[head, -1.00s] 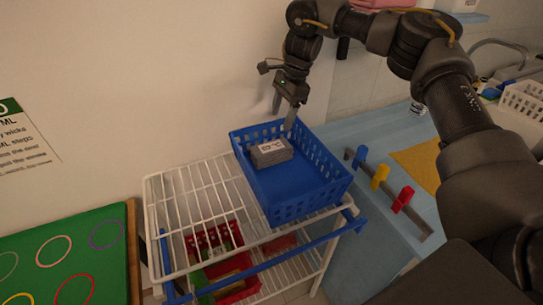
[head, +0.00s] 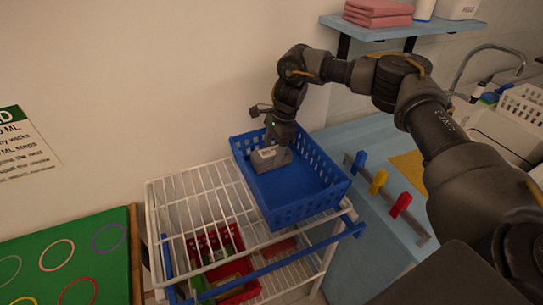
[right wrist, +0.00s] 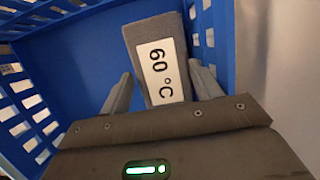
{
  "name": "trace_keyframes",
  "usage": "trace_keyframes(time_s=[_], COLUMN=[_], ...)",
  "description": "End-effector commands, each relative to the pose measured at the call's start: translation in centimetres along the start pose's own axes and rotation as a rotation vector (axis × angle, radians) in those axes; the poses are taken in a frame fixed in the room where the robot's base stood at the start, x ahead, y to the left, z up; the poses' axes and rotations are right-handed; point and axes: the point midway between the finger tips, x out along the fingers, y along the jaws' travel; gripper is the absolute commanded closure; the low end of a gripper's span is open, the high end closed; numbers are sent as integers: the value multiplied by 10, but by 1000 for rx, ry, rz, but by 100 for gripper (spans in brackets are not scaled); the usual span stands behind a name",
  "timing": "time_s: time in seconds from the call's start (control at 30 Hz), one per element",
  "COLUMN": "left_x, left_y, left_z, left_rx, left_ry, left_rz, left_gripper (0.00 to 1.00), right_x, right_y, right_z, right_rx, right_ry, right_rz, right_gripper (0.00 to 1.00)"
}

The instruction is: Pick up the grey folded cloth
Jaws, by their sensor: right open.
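The grey folded cloth (head: 272,162) lies in the blue basket (head: 300,211), near its back left corner. In the right wrist view the cloth (right wrist: 150,32) shows a white label reading 60 °C. My right gripper (head: 279,146) is inside the basket at the cloth and hides part of it in the head view. In the right wrist view its fingers (right wrist: 160,75) are open, one on each side of the near part of the cloth. I cannot tell whether they touch it. My left gripper is not in view.
The basket stands on a white wire rack (head: 187,207) with a blue handle bar. A red basket (head: 237,290) sits on a lower shelf. Right is a blue counter with a rail of coloured hooks (head: 378,181). Pink folded cloths (head: 377,10) lie on a wall shelf.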

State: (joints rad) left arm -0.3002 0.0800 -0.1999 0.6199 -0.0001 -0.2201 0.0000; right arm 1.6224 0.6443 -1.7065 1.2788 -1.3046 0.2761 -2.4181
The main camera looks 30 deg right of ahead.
Motion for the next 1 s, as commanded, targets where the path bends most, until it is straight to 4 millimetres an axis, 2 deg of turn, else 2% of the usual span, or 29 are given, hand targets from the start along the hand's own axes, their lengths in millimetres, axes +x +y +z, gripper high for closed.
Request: trace_keyframes(time_s=[0.2, 0.43, 0.47, 0.77, 1.0], left_x=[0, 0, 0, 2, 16], left_y=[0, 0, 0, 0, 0], left_z=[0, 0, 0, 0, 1], left_rx=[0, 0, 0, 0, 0], left_ry=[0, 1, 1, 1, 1], left_rz=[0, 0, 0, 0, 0], left_gripper=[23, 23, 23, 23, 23], right_x=[1, 1, 1, -1, -24], right_y=[0, 0, 0, 0, -2], right_z=[0, 0, 0, 0, 7], right_rx=[0, 0, 0, 0, -2], right_ry=[0, 0, 0, -1, -1], right_rz=[0, 0, -1, -1, -5], right_gripper=[36, 66, 67, 67, 67])
